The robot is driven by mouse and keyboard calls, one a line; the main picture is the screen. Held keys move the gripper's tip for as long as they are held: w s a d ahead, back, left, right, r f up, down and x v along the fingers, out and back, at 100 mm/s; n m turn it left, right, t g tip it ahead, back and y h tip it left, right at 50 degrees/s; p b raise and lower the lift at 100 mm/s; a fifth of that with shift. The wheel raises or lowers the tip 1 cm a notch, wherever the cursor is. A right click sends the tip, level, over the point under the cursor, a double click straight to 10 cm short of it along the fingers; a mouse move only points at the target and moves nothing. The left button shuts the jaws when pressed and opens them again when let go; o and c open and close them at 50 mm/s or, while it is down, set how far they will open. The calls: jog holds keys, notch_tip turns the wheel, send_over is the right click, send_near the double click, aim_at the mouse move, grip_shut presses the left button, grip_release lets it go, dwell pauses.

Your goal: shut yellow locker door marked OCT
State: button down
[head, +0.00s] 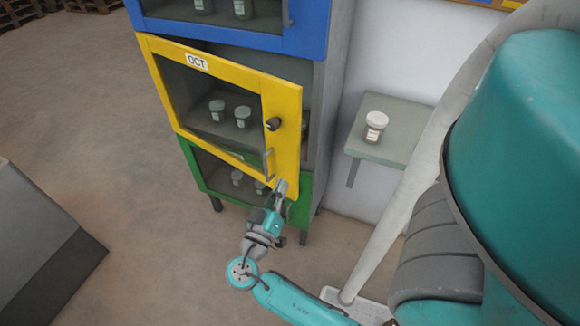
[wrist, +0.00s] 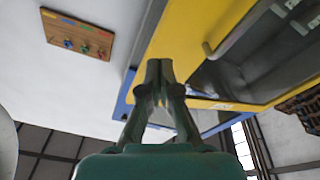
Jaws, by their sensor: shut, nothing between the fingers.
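The yellow locker door (head: 281,110), with a white OCT label (head: 197,62), stands partly open; its handle side stands out from the grey cabinet. Two lidded jars (head: 242,116) show through the door's window.
A blue door (head: 312,28) is above the yellow one and a green door (head: 305,197) below, both looking shut. A grey shelf (head: 400,148) with a white-lidded jar (head: 375,126) is right of the cabinet. A grey block (head: 40,245) stands left; floor between is clear.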

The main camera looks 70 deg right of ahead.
aim_at(296, 161)
jog(key=w+a+m+g+y, duration=0.35)
jog(key=a+m, duration=0.25)
jog(key=m, duration=0.2)
jog(key=shift+g+h, duration=0.25)
jog(key=shift+h, duration=0.2)
jog(key=x, duration=1.2)
jog(key=shift+d+r, duration=0.25)
jog(key=shift+d, duration=0.1)
jog(key=shift+s+d, duration=0.2)
jog(key=shift+d, duration=0.5)
